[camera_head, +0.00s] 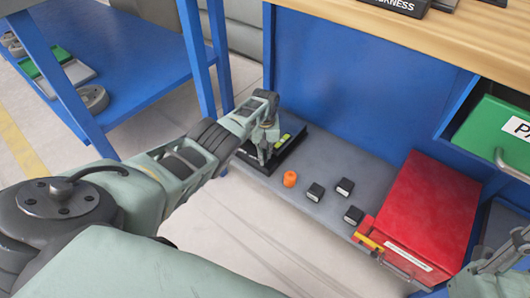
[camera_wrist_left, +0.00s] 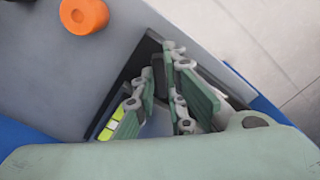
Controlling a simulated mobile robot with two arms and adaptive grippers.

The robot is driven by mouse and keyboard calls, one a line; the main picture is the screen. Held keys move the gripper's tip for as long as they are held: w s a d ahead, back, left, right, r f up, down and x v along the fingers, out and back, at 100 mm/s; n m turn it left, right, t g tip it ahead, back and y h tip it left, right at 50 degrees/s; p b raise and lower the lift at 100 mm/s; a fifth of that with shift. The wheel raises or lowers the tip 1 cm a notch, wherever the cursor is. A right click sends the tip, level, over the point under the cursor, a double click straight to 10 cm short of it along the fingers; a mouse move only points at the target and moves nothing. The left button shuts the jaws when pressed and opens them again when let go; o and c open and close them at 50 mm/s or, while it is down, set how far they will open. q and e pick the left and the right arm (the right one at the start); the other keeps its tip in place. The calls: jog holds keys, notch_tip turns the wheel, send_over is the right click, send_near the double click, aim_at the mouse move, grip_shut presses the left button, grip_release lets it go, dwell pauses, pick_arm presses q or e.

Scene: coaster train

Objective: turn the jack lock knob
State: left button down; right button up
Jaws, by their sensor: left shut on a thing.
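My left gripper (camera_head: 267,150) reaches down into a black tray (camera_head: 246,158) at the back left of the grey lower shelf. In the left wrist view its fingers (camera_wrist_left: 165,108) are inside the tray (camera_wrist_left: 117,84). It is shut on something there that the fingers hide. A yellow-green piece (camera_head: 283,141) lies in the tray beside the fingers; one also shows in the left wrist view (camera_wrist_left: 108,126). An orange round piece (camera_head: 290,179) stands on the shelf, apart from the gripper. I cannot make out a jack lock knob for sure. Part of my right gripper (camera_head: 492,276) shows at the lower right edge.
Several small black blocks (camera_head: 315,192) stand on the grey shelf (camera_head: 335,160), before a red box (camera_head: 425,213). A green drawer (camera_head: 497,133) is at right under the wooden top (camera_head: 440,45). A blue cart (camera_head: 140,75) stands behind my left arm.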

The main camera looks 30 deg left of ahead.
aim_at(265, 154)
pick_arm(q)
jog(key=m, duration=0.5)
jog(key=shift+m, duration=0.4)
dwell(0.4)
jog(key=c, duration=1.8)
grip_release()
jog(key=shift+r, duration=0.1)
notch_tip(265, 154, up, 12)
